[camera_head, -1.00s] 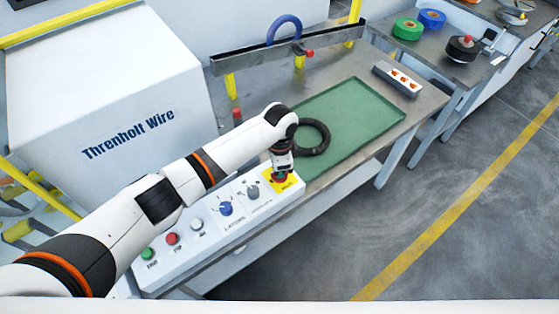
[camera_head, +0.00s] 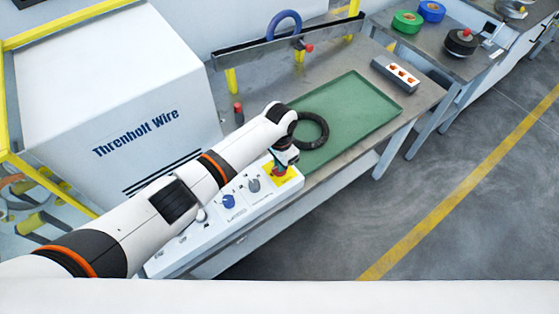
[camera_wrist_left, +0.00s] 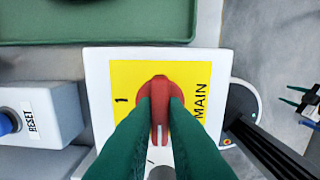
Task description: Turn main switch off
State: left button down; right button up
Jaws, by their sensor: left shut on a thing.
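The main switch is a red rotary handle on a yellow plate; in the left wrist view the handle (camera_wrist_left: 160,84) stands mid-plate, its grip pointing down the picture. The yellow plate (camera_wrist_left: 125,75) bears a "1" on the left and "MAIN" on the right. My left gripper (camera_wrist_left: 160,108) has its green fingers on either side of the red grip, shut on it. In the head view my left gripper (camera_head: 281,163) is over the panel's right end and hides most of the switch. My right gripper (camera_wrist_left: 303,106) appears small at the wrist view's right edge, its teal fingers apart and empty.
The white control panel (camera_head: 250,207) carries a blue knob (camera_head: 228,201) and a grey knob (camera_head: 253,184); my arm covers its left part. A green tray (camera_head: 350,105) with a black coil (camera_head: 322,128) lies beyond. A red-topped post (camera_head: 239,113) stands near my forearm.

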pick_arm(q)
jog(key=shift+r, duration=0.1)
jog(key=c, duration=1.5)
grip_release()
jog(key=shift+o, duration=0.2)
notch_tip(320, 180, up, 12)
jog(key=b, duration=0.2)
